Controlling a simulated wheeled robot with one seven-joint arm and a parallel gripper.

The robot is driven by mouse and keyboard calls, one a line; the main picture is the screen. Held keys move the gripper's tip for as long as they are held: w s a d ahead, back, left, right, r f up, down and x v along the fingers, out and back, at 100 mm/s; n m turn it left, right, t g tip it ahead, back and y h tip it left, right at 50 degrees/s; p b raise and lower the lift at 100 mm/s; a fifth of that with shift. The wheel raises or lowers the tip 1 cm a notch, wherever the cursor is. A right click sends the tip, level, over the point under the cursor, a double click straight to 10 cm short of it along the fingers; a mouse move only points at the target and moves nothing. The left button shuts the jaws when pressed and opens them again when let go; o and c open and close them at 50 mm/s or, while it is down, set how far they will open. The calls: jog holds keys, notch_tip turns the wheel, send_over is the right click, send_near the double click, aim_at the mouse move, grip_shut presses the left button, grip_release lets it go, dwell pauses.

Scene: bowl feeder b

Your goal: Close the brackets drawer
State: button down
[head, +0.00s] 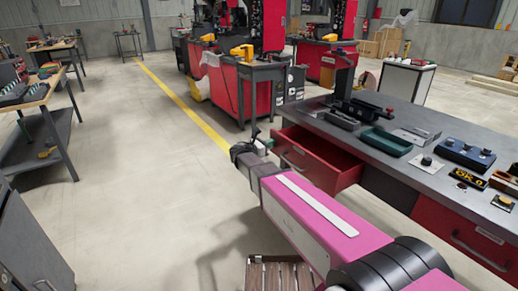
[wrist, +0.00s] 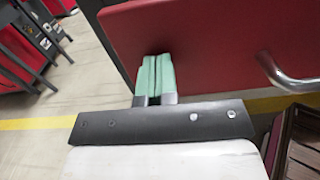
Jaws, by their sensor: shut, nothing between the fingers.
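A red drawer (head: 318,160) stands pulled out from under the grey workbench in the head view. Its red front panel (wrist: 215,45) with a curved metal handle (wrist: 290,78) fills much of the upper wrist view. My gripper (wrist: 155,62) is shut with its green fingers together and nothing between them. The fingertips are in front of the panel, to the left of the handle. I cannot tell whether they touch it. In the head view my gripper (head: 262,143) is beside the drawer's left end, and my arm hides part of the area below.
The workbench top (head: 440,185) holds a green tray (head: 384,142), a blue box (head: 466,153) and other small parts. A second red drawer (head: 460,235) sits shut at the right. A slatted wooden box (head: 279,272) is on the floor below. Open floor lies to the left.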

jog(key=x, duration=1.5)
jog(key=shift+w, duration=0.15)
jog(key=shift+d, duration=0.15)
